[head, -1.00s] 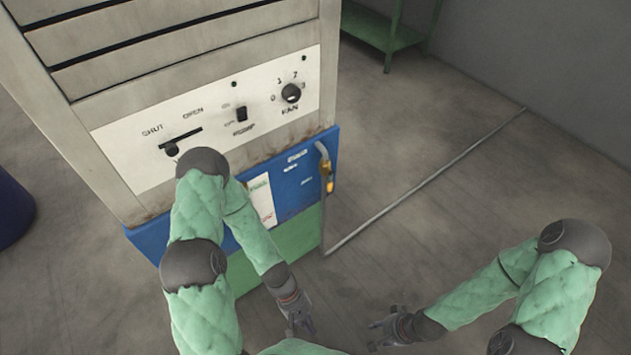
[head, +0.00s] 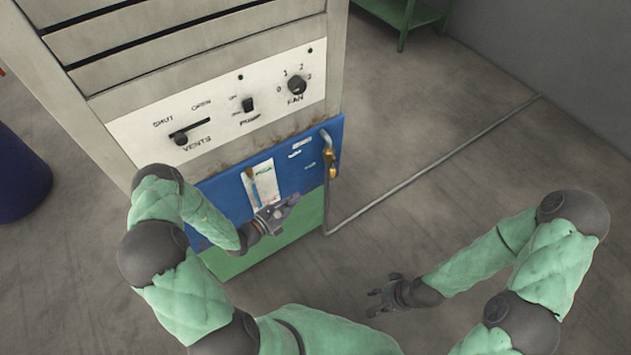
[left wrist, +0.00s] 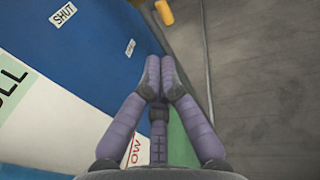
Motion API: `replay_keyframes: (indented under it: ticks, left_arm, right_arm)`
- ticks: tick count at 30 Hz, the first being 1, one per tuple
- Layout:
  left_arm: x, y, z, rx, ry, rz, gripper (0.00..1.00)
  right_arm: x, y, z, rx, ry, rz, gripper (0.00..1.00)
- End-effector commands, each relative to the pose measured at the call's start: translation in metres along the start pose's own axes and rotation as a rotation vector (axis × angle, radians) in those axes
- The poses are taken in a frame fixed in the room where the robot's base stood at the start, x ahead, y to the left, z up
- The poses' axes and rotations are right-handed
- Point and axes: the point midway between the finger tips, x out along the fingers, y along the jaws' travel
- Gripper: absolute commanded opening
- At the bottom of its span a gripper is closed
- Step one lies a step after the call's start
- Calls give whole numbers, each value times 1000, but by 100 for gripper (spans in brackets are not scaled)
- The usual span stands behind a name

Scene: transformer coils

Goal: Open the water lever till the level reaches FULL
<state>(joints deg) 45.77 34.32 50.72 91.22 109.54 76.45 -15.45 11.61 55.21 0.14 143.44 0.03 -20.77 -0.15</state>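The water lever (head: 330,166) is a small yellow handle on the grey pipe at the blue panel's right edge; its yellow end shows at the top of the left wrist view (left wrist: 164,12). The level gauge (head: 262,180) is a white plate with a green FULL area and a red LOW mark; the level cannot be read. My left gripper (head: 290,203) is in front of the blue panel, below and left of the lever, apart from it. Its fingertips (left wrist: 160,68) meet with nothing between them. My right gripper (head: 375,301) is open and empty above the floor.
The grey cabinet carries a white control panel (head: 215,115) with vents slider, pump switch and fan knob. The grey pipe (head: 430,163) runs down from the lever and along the floor. A dark blue drum (head: 20,180) stands at left.

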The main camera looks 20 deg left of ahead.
Motion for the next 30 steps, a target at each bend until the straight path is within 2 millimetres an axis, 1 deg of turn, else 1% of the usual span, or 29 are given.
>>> replay_keyframes:
  ticks: [5,15,21,24,30]
  left_arm:
    - [20,-1,-2,3,-2,-5,0]
    - [83,-2,-3,3,-1,-7,0]
    - [116,-2,-2,3,-1,-6,0]
    - [127,-2,-2,1,-1,-5,0]
    - [138,-2,-1,1,1,-4,0]
  right_arm:
    - [7,2,0,0,0,0,40]
    - [26,9,-1,0,0,0,40]
    - [37,13,-1,0,0,0,40]
    - [42,15,-2,0,0,0,40]
    - [45,16,-2,0,0,0,40]
